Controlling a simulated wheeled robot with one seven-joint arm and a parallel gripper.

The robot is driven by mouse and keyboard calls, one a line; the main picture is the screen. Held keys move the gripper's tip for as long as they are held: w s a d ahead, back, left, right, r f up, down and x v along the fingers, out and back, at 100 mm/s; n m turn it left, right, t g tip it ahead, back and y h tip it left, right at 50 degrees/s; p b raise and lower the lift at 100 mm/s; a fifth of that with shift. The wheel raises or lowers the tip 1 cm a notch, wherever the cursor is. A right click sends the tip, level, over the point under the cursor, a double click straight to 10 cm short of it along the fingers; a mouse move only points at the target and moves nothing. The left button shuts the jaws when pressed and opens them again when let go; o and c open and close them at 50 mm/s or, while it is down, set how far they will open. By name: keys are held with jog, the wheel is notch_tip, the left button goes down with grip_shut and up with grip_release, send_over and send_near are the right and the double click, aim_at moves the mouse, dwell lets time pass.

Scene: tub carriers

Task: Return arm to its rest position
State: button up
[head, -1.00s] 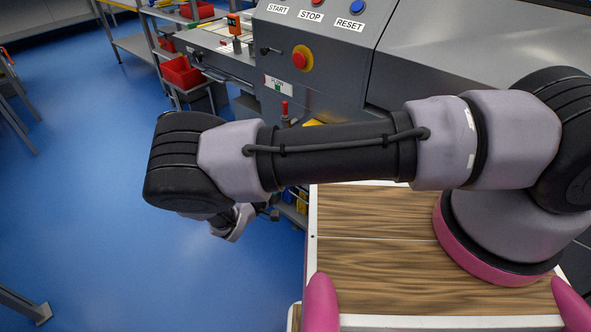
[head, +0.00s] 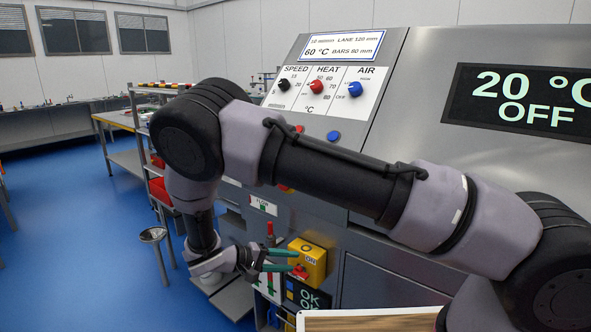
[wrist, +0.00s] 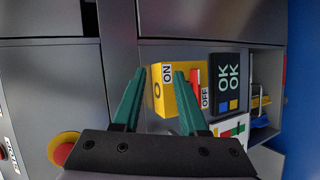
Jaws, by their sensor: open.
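My gripper (head: 282,260) is open and empty, with its green fingers pointing right toward the grey machine (head: 380,275). In the wrist view, the gripper's two green fingers (wrist: 155,97) stand apart with nothing between them. A yellow switch box (head: 312,256) with a red handle and an ON label is just beyond the fingertips; it also shows in the wrist view (wrist: 162,95). I cannot tell whether a fingertip touches it. My arm is bent at the elbow, with the forearm hanging down in front of the machine.
A dark OK sign (head: 303,297) is below the switch box. A red emergency button (wrist: 62,148) is on the panel in the wrist view. The display (head: 530,100) reads 20 °C OFF. A small round stand (head: 153,235) is left of my gripper. Blue floor (head: 85,250) is open at left.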

jog(key=w+d+r+m+g+y, duration=0.1)
jog(key=d+r+m+g+y, duration=0.15)
jog(key=d+r, duration=0.45)
jog(key=d+r+m+g+y, duration=0.2)
jog(key=d+r+y, duration=0.15)
jog(key=r, duration=0.75)
jog(key=w+d+r+m+g+y, duration=0.1)
jog(key=d+r+m+g+y, duration=0.2)
jog(key=r, duration=0.6)
jog(key=s+d+r+m+t+y, duration=0.2)
jog(key=s+d+r+t+y, duration=0.3)
jog(key=s+d+r+t, duration=0.4)
jog(key=s+d+r, duration=0.5)
jog(key=r, duration=0.3)
